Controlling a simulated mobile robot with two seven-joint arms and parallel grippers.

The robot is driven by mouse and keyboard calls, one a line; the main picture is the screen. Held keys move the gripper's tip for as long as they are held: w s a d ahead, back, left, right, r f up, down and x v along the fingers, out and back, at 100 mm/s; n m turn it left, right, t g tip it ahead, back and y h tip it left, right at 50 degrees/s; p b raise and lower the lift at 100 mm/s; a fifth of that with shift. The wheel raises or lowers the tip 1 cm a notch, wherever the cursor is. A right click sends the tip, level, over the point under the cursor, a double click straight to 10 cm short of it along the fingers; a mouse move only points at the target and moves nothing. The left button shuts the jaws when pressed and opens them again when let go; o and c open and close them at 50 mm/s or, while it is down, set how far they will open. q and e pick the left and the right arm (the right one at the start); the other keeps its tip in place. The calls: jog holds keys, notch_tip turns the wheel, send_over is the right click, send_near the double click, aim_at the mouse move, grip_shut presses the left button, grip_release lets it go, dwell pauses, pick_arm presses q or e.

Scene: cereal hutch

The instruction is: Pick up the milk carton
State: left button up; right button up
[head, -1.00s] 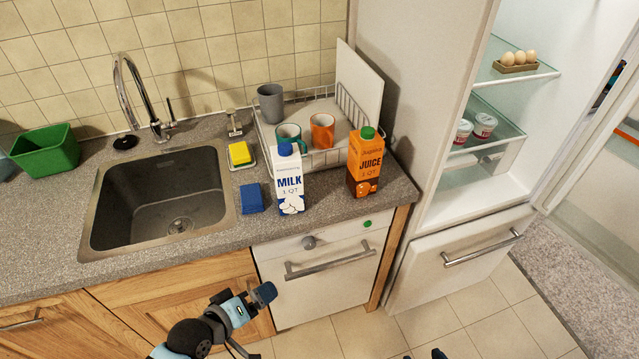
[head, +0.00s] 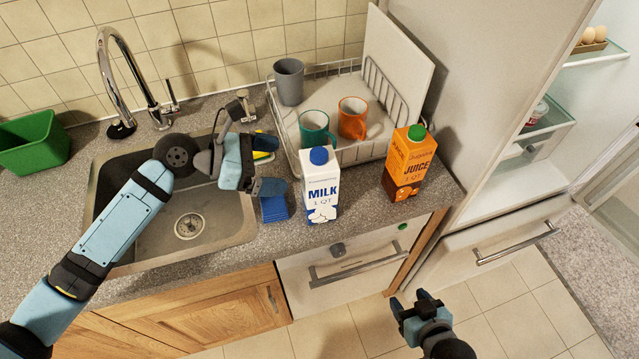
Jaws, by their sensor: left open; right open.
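The milk carton (head: 321,189), white and blue with a blue cap, stands upright on the counter in front of the dish rack. My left gripper (head: 268,165) is open and empty, a short way left of the carton and above the counter by the sink's right edge. It seems apart from the carton. My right gripper (head: 410,299) is open and empty, low in front of the counter and to the right of the carton.
An orange juice carton (head: 406,165) stands to the right of the milk. The dish rack (head: 352,154) holds a teal mug (head: 315,131), an orange mug (head: 352,118) and a grey cup (head: 289,82). My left arm crosses the sink (head: 222,228).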

aim_at(301, 167)
pick_arm(q)
jog(key=x, duration=0.3)
jog(key=shift+w+d+f, duration=0.2)
jog(key=shift+d, duration=0.15)
jog(key=shift+d+f, duration=0.2)
jog(key=shift+d, duration=0.25)
jog(key=p+x, duration=0.1)
jog(key=x, duration=0.3)
jog(key=shift+w+d+f, duration=0.1)
jog(key=shift+w+f, duration=0.05)
jog(key=shift+f, duration=0.15)
pick_arm(e)
jog(key=shift+w+r, duration=0.35)
jog(key=shift+r, duration=0.55)
pick_arm(q)
jog(key=shift+c, duration=0.2)
jog(key=c, duration=1.8)
jog(key=shift+r, duration=0.15)
jog(key=shift+r, duration=0.1)
